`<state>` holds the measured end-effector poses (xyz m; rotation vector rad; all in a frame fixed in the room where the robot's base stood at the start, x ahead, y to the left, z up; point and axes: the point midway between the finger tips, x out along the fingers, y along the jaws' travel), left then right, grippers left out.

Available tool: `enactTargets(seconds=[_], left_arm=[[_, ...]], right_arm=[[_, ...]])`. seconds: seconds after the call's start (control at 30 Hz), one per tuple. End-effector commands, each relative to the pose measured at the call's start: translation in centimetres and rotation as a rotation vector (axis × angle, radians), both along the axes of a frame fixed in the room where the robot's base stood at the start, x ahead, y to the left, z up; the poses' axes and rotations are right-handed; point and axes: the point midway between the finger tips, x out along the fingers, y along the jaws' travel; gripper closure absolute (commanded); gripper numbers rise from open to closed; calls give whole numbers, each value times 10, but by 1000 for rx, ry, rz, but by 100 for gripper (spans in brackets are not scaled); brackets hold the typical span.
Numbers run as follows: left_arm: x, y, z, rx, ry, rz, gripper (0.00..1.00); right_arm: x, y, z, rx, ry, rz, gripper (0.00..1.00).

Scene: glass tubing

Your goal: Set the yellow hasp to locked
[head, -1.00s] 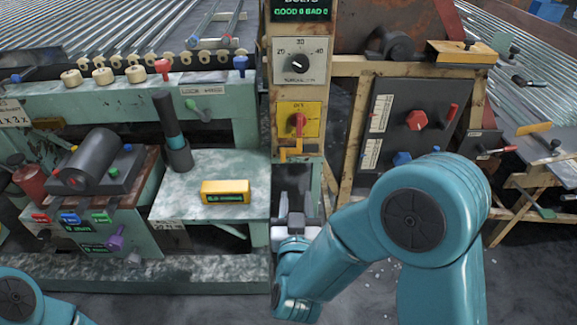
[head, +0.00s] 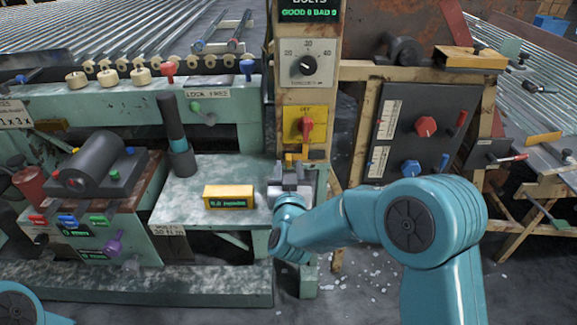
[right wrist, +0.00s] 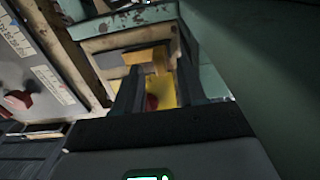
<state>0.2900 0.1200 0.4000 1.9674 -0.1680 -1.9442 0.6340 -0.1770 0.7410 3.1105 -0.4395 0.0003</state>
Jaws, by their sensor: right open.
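The yellow hasp (head: 292,156) is a small orange-yellow bar low on the front of the post, just under a yellow plate (head: 317,114) with a red switch (head: 306,128). My right gripper (head: 290,167) is right below and in front of the hasp and partly covers it. In the right wrist view the hasp (right wrist: 146,56) shows beyond my open fingers (right wrist: 158,85), with yellow plate and red between them. I cannot tell whether a finger touches the hasp. Of my left arm only a link shows at the bottom left; its gripper is out of view.
A dial panel (head: 320,50) sits above the plate. Left of my right gripper, a yellow box (head: 229,204) lies on a green bench (head: 190,210). At right stands a dark panel (head: 440,100) with red and blue knobs.

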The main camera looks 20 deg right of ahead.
Motion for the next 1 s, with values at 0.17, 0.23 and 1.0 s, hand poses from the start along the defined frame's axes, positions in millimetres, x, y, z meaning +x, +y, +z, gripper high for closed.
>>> enactTargets(seconds=[0.17,0.23,1.0], left_arm=[[0,0,-2,0,0,0,57],[0,0,-2,0,0,0,57],[0,0,-11,0,0,0,57]], right_arm=[[18,-5,-1,0,0,0,60],[21,-6,0,0,0,1,60],[17,-23,-2,2,-2,-4,100]])
